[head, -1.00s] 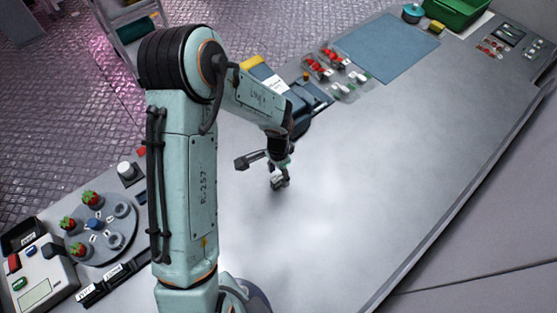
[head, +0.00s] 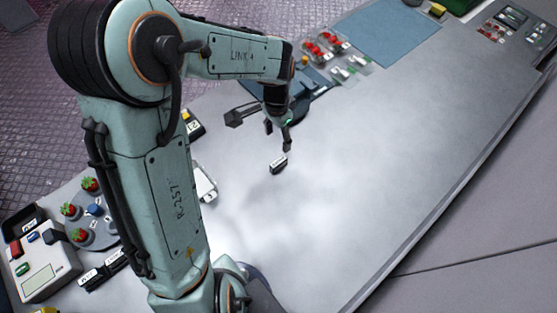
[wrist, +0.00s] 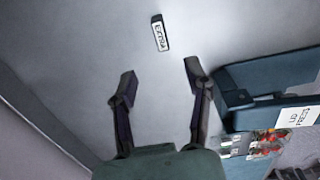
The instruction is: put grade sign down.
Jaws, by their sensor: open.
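The grade sign (head: 278,165) is a small black block with a white label. It rests on the bare grey table, and no finger touches it. In the wrist view the sign (wrist: 160,33) lies beyond the fingertips, its label appearing to read "EXTRA". My gripper (head: 279,140) is open and empty, just above and behind the sign in the head view. In the wrist view its two fingers (wrist: 160,77) are spread apart with bare table between them.
A dark blue lid press (wrist: 265,75) stands close to my gripper. Clear berry packs (head: 335,58) and a blue mat (head: 388,38) lie behind. Two similar black signs (head: 90,278) and a round berry rack (head: 88,215) are at left. The table's right side is clear.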

